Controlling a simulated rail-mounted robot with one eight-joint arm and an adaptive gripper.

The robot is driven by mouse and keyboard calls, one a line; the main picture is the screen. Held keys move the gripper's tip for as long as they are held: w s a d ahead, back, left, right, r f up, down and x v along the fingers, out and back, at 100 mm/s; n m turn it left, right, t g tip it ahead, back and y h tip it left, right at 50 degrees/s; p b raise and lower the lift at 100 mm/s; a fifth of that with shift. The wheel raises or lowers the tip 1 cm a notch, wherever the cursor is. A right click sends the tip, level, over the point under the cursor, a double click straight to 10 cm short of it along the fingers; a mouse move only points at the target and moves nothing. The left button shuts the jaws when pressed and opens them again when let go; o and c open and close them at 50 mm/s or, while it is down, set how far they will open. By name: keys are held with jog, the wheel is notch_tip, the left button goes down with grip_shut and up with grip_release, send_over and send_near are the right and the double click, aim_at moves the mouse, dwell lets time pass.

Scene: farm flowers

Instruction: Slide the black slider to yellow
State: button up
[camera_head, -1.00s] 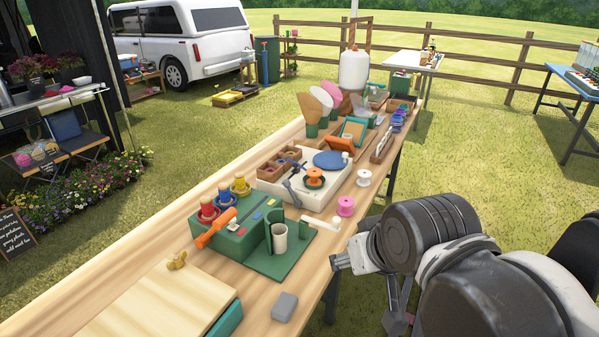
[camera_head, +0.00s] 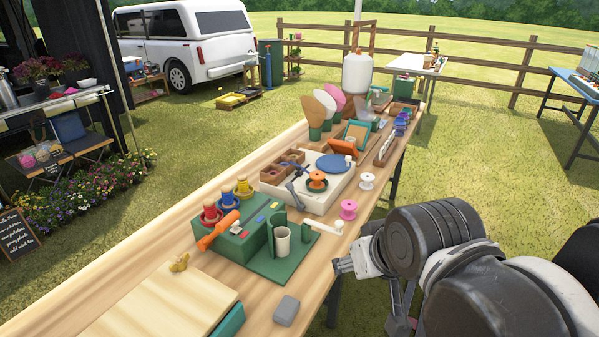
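A small dark and light piece (camera_head: 237,229) sits on the top near the front end. It may be the black slider, but it is too small to tell, and so is the colour it stands at. My arm reaches in from the right, past the table's right edge. A pale end part of it, perhaps my gripper (camera_head: 344,266), is beside that edge, apart from the box. Its fingers cannot be made out.
Red, blue and yellow spools (camera_head: 228,194) stand behind the box, and an orange-handled tool (camera_head: 217,231) leans at its left. A cream cup (camera_head: 282,241) stands on a green base to its right. A grey block (camera_head: 286,310) lies near the table's front right.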

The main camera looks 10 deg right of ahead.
jog(key=shift+c, duration=0.3)
jog(key=w+r+n+g+p, duration=0.1)
jog(key=w+r+g+p, duration=0.15)
jog(key=w+r, duration=0.95)
jog(key=w+r+n+p, duration=0.1)
jog(key=w+r+p, duration=0.25)
jog(key=w, duration=1.25)
jog(key=n+g+p, duration=0.3)
jog(key=g+p, duration=0.2)
send_over(299, 170)
jog(key=w, duration=0.1)
notch_tip(299, 170, down, 12)
jog(key=f, duration=0.1)
notch_tip(299, 170, down, 13)
jog(key=shift+d+f+p, duration=0.1)
jog(key=shift+p, duration=0.25)
jog(key=shift+c, duration=0.4)
grip_shut()
